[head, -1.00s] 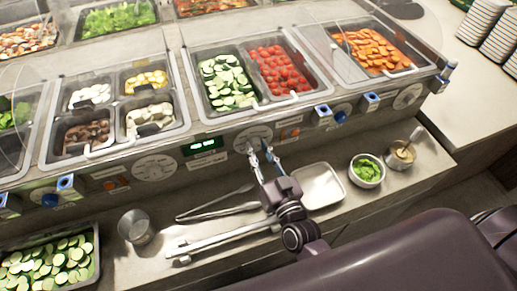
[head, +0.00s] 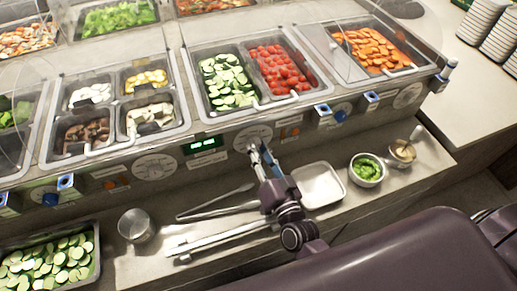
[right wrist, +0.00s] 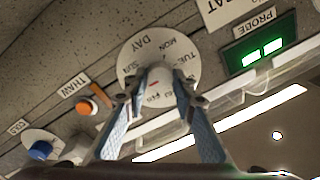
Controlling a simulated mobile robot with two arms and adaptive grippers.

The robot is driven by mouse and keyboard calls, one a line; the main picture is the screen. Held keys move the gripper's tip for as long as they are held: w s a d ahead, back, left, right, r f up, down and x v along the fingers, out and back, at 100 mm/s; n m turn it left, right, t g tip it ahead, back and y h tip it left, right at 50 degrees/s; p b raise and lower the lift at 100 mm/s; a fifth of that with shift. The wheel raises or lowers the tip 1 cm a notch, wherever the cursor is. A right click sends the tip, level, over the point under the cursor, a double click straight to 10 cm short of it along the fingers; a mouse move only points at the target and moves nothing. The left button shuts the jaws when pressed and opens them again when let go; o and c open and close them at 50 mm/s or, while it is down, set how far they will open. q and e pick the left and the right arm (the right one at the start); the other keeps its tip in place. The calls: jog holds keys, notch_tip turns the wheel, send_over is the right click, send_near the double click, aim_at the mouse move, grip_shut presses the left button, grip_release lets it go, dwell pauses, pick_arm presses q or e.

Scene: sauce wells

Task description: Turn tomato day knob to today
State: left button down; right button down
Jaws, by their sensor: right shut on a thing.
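The tomato day dial (head: 254,134) is a round white plate on the sloped front panel, below the tomato pan (head: 281,72). In the right wrist view the dial (right wrist: 148,46) shows upside down, with "DAY" and weekday names around it. My right gripper (head: 261,149) reaches up to it from the front ledge. In the right wrist view its two blue fingers (right wrist: 160,82) are shut on the pale centre knob (right wrist: 160,76), which has a small red mark. The fingers hide part of the lettering. My left gripper is out of view.
A green-lit probe display (head: 203,145) sits left of the dial, with an orange thaw knob (head: 289,132) to its right. Another white dial (head: 155,166) is farther left. The ledge below holds tongs (head: 215,210), an empty tray (head: 319,185) and bowls.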

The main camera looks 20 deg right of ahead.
jog(key=c, duration=1.6)
grip_release()
jog(key=shift+s, duration=0.1)
jog(key=s, duration=1.1)
jog(key=shift+s+d+f, duration=0.2)
jog(key=shift+s+d, duration=0.2)
jog(key=shift+f, duration=0.1)
